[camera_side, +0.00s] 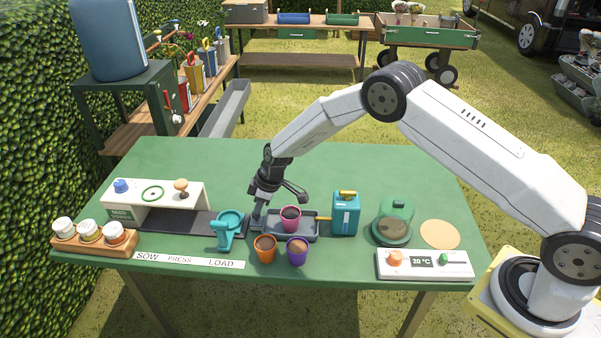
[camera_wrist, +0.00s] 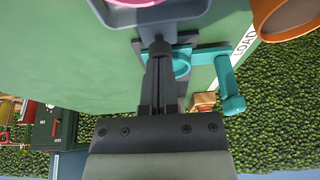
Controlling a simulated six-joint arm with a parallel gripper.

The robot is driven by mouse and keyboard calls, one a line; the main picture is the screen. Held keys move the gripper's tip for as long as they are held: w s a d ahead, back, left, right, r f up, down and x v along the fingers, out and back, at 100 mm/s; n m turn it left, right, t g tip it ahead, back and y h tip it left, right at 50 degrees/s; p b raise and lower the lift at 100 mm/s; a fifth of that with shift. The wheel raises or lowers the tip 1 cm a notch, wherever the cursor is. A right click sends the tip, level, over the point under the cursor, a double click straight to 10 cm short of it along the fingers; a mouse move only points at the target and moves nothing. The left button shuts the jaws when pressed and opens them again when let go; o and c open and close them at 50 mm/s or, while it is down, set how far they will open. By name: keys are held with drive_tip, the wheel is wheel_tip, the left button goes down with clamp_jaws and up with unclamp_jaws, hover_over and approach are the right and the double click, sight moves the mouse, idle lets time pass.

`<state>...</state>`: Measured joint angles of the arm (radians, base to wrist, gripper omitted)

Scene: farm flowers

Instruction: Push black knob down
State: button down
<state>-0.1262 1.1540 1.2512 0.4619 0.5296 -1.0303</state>
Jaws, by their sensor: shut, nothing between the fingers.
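My gripper (camera_side: 258,220) points down at the left end of a grey tray (camera_side: 300,238), just right of the teal press (camera_side: 225,232). Its fingers are together and empty. In the wrist view, my gripper's fingers (camera_wrist: 160,75) reach a small dark rounded knob (camera_wrist: 160,46) at the tray's edge. Their tips overlap it in the picture; I cannot tell whether they touch it. In the side view the knob is hidden by or merges with my gripper. A pink pot (camera_side: 290,218) with dark soil stands in the tray.
An orange pot (camera_side: 265,248) and purple pot (camera_side: 297,251) stand in front of the tray. A teal can (camera_side: 346,214) and green dome (camera_side: 394,222) are to the right. A white seed box (camera_side: 155,195) stands left. The green table's back is clear.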

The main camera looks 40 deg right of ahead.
drive_tip(key=v, duration=1.4)
drive_tip(key=shift+w+a, duration=0.25)
drive_tip(key=shift+w, duration=0.15)
drive_tip(key=shift+r, duration=0.1)
drive_tip(key=s+d+r+m+h, duration=0.1)
drive_tip(key=s+d+m, duration=0.1)
drive_tip(key=s, duration=0.7)
drive_tip(key=s+d+r+m+h, duration=0.1)
drive_tip(key=s+d+m, duration=0.2)
drive_tip(key=s, duration=0.7)
drive_tip(key=s+d+r+m+h, duration=0.1)
drive_tip(key=s+d+r+m, duration=0.1)
drive_tip(key=s, duration=0.7)
drive_tip(key=shift+s+d+m, duration=0.25)
drive_tip(key=shift+d+m, duration=0.45)
drive_tip(key=shift+m, duration=0.3)
